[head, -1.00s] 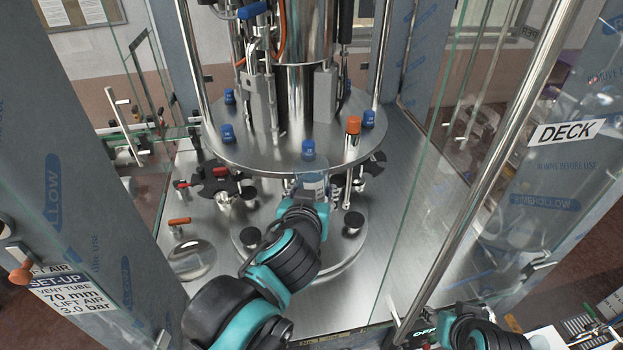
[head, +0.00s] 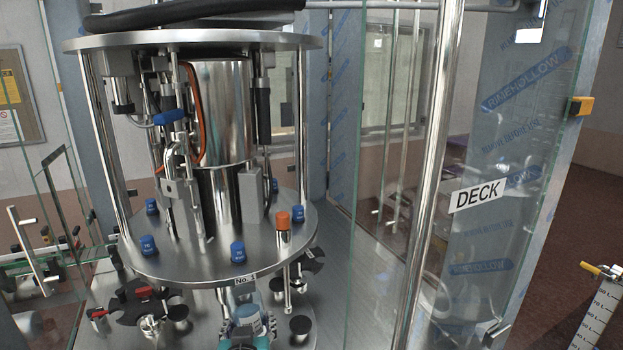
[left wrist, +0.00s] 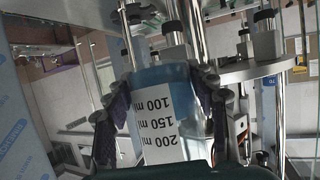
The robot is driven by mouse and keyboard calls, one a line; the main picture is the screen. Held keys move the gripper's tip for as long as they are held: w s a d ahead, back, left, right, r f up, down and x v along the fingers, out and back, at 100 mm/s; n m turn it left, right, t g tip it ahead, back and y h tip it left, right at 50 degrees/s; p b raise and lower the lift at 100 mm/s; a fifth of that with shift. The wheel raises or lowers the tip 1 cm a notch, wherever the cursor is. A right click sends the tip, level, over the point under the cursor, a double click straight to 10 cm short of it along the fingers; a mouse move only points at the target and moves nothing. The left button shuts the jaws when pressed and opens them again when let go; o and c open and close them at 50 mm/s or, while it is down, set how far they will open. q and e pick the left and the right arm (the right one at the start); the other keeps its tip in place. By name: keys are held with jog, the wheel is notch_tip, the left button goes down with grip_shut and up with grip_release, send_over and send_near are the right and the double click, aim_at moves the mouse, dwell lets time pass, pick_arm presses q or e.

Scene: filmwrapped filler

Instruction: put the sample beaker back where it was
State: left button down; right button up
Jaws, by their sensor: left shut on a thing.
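The sample beaker (left wrist: 168,115) is clear, with a white label reading 100, 150 and 200 ml. In the left wrist view it is between the two dark fingers of my left gripper (left wrist: 160,88), which is shut on it. In the head view the beaker (head: 246,316) shows at the bottom, below the front rim of the round steel plate (head: 190,262). My left gripper (head: 246,343) is only partly in that view, cut off by the lower edge. My right gripper is out of view.
Blue-capped posts (head: 237,251) and an orange-capped post (head: 283,219) stand on the plate. Black star-shaped parts (head: 135,306) lie lower left. A glass panel (head: 385,250), a steel post (head: 436,150) and a DECK sign (head: 478,194) are on the right.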

pick_arm(q)
jog(key=w+a+f+b, duration=0.1)
jog(key=f+b, duration=0.7)
jog(key=f, duration=0.5)
jog(key=w+a+f+n+y+b, duration=0.1)
jog(key=w+a+f+b, duration=0.1)
jog(key=f+b, duration=0.6)
jog(key=w+a+f+y+b, duration=0.1)
jog(key=f+b, duration=0.8)
jog(key=f, duration=1)
jog(key=shift+w+a+f+n, duration=0.4)
